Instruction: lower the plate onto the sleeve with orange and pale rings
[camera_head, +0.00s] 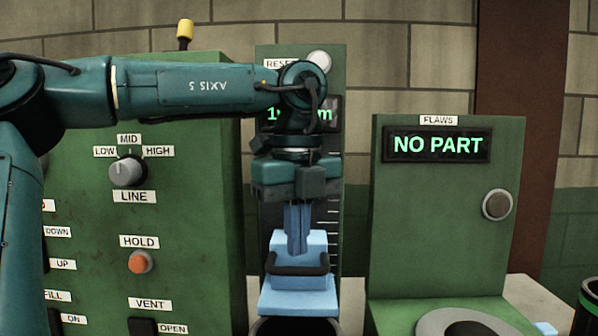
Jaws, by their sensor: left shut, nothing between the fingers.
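The light blue plate (298,302) is in the lower middle, with a blue upright block and a dark handle bar (297,267) above it. Just beneath the plate is the dark curved top of a round thing (297,326), cut off by the picture's lower edge. No orange or pale rings show on it, and I cannot tell whether the plate touches it. My left gripper (298,250) points down with its blue fingers shut and empty, right at the block behind the handle bar. Whether the fingers touch the block is unclear. My right gripper is out of view.
A green post with a scale and a partly hidden display (330,113) stands behind my arm. A green control cabinet (200,220) is at left, with a knob and buttons. The flaws station (440,240) at right reads NO PART. A black can with a green band (588,305) stands far right.

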